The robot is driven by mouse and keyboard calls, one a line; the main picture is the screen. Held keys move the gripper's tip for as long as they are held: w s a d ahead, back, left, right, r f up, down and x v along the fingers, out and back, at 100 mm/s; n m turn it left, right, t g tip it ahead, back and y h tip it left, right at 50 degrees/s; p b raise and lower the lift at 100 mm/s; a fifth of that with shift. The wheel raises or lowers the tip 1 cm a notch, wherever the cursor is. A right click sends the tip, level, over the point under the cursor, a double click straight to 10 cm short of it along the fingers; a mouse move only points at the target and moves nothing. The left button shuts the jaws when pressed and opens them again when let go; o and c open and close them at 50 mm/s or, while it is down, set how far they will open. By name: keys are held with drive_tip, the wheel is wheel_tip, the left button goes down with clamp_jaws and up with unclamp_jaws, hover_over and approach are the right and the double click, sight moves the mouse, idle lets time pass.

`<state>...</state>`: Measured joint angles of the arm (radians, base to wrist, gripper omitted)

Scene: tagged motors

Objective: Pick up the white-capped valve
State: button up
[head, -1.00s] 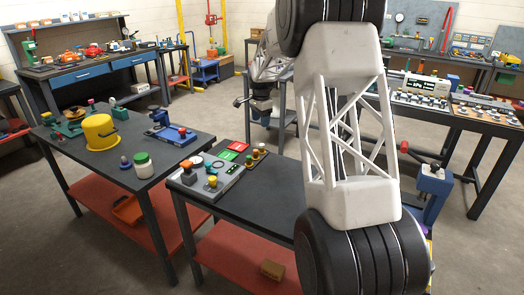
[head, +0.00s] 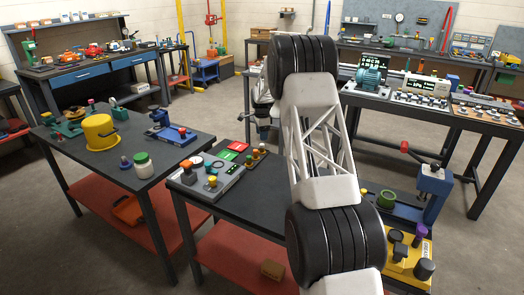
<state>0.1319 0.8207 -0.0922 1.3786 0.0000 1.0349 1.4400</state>
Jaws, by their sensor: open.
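I cannot single out the white-capped valve for sure. Several small pale-topped pieces (head: 420,100) stand in rows on the back right table, too small to tell apart. My arm crosses the middle of the view, and a pale wrist part shows left of it, near the back table.
A grey control box (head: 207,180) sits on the near table. A blue press (head: 433,185) and yellow box (head: 408,258) stand at right. A teal motor (head: 370,73) is on the back table.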

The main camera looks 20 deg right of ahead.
sight(262, 146)
drive_tip(key=shift+f, duration=1.3)
drive_tip(key=shift+f, duration=0.1)
drive_tip(key=shift+f, duration=2.5)
drive_tip(key=shift+c, duration=0.2)
drive_tip(key=c, duration=1)
drive_tip(key=shift+r, duration=0.15)
